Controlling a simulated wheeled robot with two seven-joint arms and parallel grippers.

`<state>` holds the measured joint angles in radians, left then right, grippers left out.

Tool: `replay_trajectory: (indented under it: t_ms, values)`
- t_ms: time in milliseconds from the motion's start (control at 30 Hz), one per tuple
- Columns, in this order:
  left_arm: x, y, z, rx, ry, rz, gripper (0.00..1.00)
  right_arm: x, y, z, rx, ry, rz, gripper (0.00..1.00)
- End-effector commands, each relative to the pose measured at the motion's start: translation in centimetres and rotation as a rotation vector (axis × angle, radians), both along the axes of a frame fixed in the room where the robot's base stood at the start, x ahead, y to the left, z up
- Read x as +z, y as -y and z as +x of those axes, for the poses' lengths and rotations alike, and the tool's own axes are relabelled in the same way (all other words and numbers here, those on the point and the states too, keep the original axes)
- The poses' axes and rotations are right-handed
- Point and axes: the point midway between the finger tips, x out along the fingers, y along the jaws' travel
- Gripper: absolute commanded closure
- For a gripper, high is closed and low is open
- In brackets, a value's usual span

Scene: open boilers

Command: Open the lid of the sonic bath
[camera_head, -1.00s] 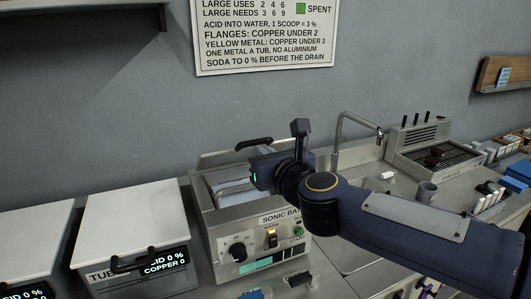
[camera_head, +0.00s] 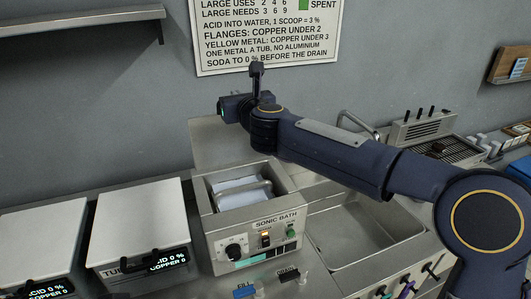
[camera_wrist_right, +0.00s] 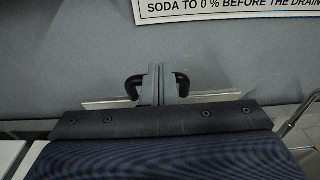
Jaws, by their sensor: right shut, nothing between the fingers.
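The sonic bath (camera_head: 272,222) stands in the lower middle of the head view. Its tub is uncovered, and a metal basket or bar and pale contents show inside. Its lid (camera_head: 212,148) stands raised behind the tub, close to the wall. My right gripper (camera_head: 234,107) is at the lid's top edge; its fingers are hidden in the head view. In the right wrist view, the gripper's fingers (camera_wrist_right: 159,82) are shut and empty. The lid's black handle (camera_wrist_right: 133,86) shows on both sides of them; contact cannot be told. My left gripper is out of view.
Two white-lidded tubs (camera_head: 138,220) stand left of the bath. A sink (camera_head: 365,235) with a tap (camera_head: 355,122) lies to its right, under my right arm. A grey machine (camera_head: 430,135) stands farther right. A shelf (camera_head: 80,22) juts from the wall at upper left.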

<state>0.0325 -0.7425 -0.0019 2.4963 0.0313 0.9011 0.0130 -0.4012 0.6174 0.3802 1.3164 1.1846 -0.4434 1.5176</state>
Motion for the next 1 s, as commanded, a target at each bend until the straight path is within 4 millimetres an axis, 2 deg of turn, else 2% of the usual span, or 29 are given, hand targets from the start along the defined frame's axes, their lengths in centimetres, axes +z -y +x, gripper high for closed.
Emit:
replay_trajectory:
  t_ms: [33,100,400,1000]
  values:
    - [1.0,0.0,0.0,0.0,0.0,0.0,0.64,0.6,-0.5,0.7,0.002,-0.003,0.001,1.0]
    - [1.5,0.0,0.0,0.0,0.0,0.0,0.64,0.8,-0.8,1.6,0.003,-0.002,0.0,1.0]
    - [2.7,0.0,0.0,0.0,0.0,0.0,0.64,1.0,-1.7,3.8,0.002,0.0,0.0,1.0]
    - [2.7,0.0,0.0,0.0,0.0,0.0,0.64,0.9,-1.8,4.1,0.003,0.0,0.0,1.0]
